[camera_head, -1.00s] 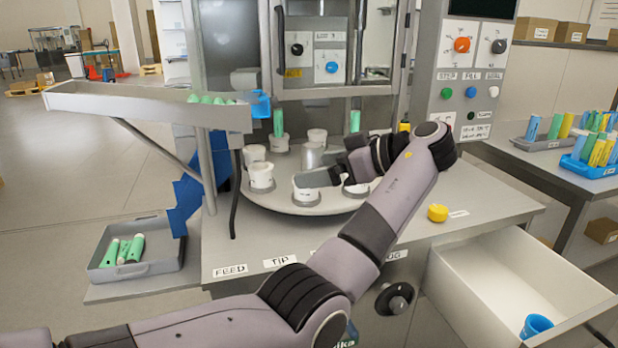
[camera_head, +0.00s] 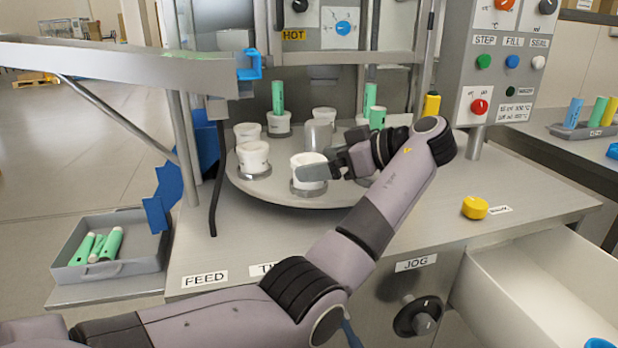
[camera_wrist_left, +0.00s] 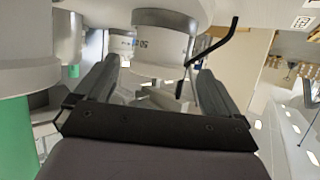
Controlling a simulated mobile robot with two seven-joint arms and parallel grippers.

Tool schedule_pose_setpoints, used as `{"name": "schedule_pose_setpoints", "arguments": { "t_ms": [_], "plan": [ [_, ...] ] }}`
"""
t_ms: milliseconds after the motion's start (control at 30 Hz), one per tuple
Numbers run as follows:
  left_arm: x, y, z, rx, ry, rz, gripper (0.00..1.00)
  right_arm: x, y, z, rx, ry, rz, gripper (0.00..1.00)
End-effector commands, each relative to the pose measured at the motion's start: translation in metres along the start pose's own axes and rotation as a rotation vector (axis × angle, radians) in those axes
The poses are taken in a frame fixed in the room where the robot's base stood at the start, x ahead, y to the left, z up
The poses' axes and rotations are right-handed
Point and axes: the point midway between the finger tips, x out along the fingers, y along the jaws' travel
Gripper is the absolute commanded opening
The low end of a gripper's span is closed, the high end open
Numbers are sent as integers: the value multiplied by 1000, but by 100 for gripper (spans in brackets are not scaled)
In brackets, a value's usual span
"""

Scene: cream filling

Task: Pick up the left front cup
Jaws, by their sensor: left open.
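White cups stand in holders on a round metal turntable (camera_head: 340,198). The front cup (camera_head: 308,160) has my left gripper (camera_head: 314,172) at it, with a grey finger across its near side. Another white cup (camera_head: 253,155) stands to its left, apart from the gripper. In the left wrist view, my left gripper (camera_wrist_left: 157,74) is open, its fingers pointing toward a white cup with dark print (camera_wrist_left: 155,45). That cup shows between and beyond the fingertips; I cannot tell if either finger touches it. My right gripper is not in view.
A grey tray (camera_head: 150,250) holds green tubes at left. A yellow cap (camera_head: 475,207) lies on the counter at right. An open drawer (camera_head: 530,285) juts out at front right.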

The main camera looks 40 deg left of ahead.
Motion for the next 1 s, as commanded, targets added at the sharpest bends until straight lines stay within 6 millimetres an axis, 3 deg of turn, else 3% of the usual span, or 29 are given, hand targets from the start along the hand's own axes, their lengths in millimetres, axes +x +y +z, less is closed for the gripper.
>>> {"name": "schedule_pose_setpoints", "arguments": {
  "t_ms": [400,633,667,800,833,1000],
  "plan": [
    [50,2,-8,1,0,0,97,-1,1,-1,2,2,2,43],
    [53,2,-8,1,0,1,97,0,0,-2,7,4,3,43],
    [53,2,-8,1,0,1,90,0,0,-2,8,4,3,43],
    [53,2,-8,1,0,1,44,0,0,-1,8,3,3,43],
    [53,2,-8,1,-1,1,37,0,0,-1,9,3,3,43],
    [52,2,-9,0,0,2,37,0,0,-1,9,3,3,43]
  ]
}}
